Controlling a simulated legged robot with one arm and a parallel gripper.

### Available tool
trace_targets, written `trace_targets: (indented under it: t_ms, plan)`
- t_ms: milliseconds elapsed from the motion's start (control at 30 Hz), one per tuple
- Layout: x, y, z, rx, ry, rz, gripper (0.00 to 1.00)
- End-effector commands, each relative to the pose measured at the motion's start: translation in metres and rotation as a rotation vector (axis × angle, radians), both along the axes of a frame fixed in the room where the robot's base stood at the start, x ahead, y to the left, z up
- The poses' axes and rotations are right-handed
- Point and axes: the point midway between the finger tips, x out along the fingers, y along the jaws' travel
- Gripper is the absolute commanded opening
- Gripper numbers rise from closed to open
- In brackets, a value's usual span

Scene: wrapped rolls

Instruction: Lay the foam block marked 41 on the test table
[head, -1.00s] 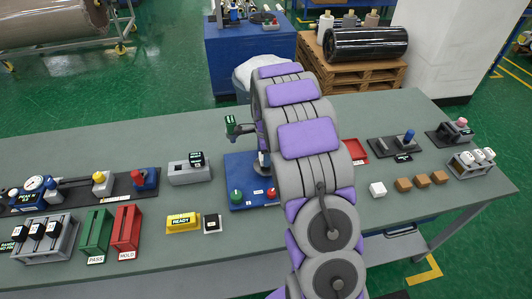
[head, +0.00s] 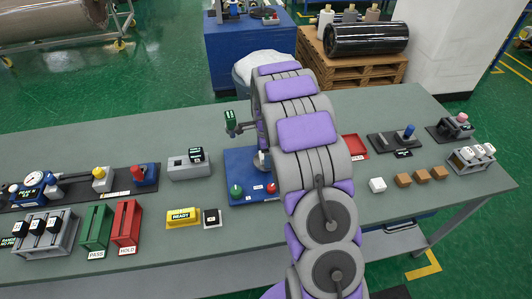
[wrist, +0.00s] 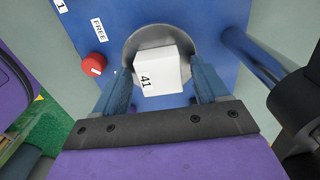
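The white foam block marked 41 (wrist: 158,72) shows in the wrist view between the two blue fingers of my gripper (wrist: 162,80). Behind it is a round grey metal disc (wrist: 134,52) on a blue base (wrist: 112,15), which looks like the test table. I cannot tell whether the block rests on the disc or is just above it. The fingers flank the block closely; whether they press on it is unclear. In the head view my arm hides the gripper, the block and most of the disc over the blue base (head: 240,160).
A red knob (wrist: 94,65) and a FREE label (wrist: 99,30) lie beside the disc. A post with a green head (head: 231,120) rises from the blue base. A yellow READY block (head: 183,217) stands left.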

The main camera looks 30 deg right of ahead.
Motion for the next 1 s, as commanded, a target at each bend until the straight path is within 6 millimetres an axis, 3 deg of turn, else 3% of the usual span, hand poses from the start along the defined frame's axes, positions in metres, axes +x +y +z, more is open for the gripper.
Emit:
trace_targets:
  t_ms: [267,433,1000]
  plan:
    - [0.0,0.0,0.001,0.0,0.0,0.0,0.76]
    - [0.0,0.0,0.014,0.0,-0.001,0.0,0.76]
    - [0.001,-0.001,0.135,0.0,0.0,0.0,0.76]
